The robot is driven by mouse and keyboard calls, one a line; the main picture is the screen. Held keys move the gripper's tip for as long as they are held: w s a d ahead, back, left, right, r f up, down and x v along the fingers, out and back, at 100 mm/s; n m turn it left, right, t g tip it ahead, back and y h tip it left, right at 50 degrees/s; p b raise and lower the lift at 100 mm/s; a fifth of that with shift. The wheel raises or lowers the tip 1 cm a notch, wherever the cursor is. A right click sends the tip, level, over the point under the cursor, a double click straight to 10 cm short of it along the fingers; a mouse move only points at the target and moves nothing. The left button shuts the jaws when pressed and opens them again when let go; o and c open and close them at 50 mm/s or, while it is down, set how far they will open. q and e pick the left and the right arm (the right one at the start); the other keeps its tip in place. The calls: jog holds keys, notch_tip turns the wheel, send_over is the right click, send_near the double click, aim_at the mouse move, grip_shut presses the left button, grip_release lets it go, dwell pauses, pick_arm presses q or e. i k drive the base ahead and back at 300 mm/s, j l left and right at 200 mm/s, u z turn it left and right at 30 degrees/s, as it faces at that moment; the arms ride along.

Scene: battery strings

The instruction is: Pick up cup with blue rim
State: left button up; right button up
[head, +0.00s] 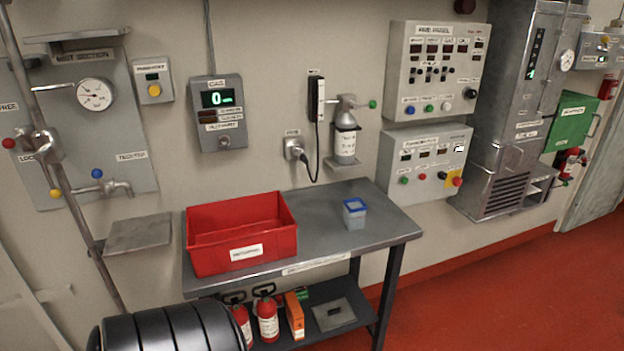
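A small translucent cup with a blue rim (354,214) stands upright on the grey metal table (338,241), right of the middle. It is squarish and narrows toward its base. Nothing touches it. Neither of my grippers shows in the head view.
A red bin (241,234) with a white label stands on the left of the table. Fire extinguishers (267,319) and an orange box (294,315) are on the lower shelf. A dispenser (345,139) hangs on the wall behind the cup. The tabletop around the cup is clear.

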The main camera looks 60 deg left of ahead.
aim_at(354, 213)
jog(key=u, duration=1.5)
jog(key=i+l+z, duration=0.4)
jog(key=i+z, duration=0.2)
